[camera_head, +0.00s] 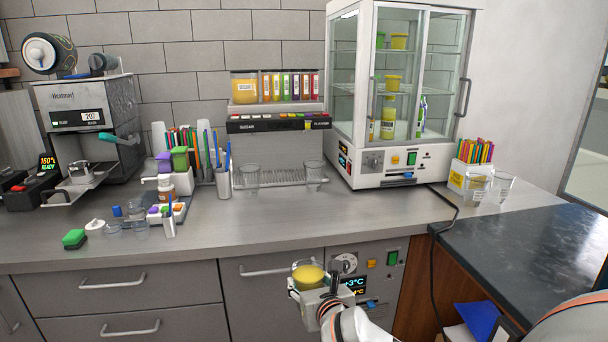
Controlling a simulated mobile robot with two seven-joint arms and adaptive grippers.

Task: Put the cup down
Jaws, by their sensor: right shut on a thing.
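A clear cup (308,273) with yellow contents is in my right gripper (312,290), at the bottom centre of the head view. The gripper is shut on the cup and holds it roughly upright in front of the cabinet fronts, apart from the grey counter (330,215). The gripper's fingers hide the cup's lower part. My right arm comes in from the lower right. My left gripper is out of view.
Clear cups (250,176) stand by the dispenser (275,124); more cups (497,188) stand right of the glass-door cabinet (398,95). A green sponge (74,239) and small containers (165,210) are at left. The counter's front middle is clear. A black cable (441,220) crosses the right end.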

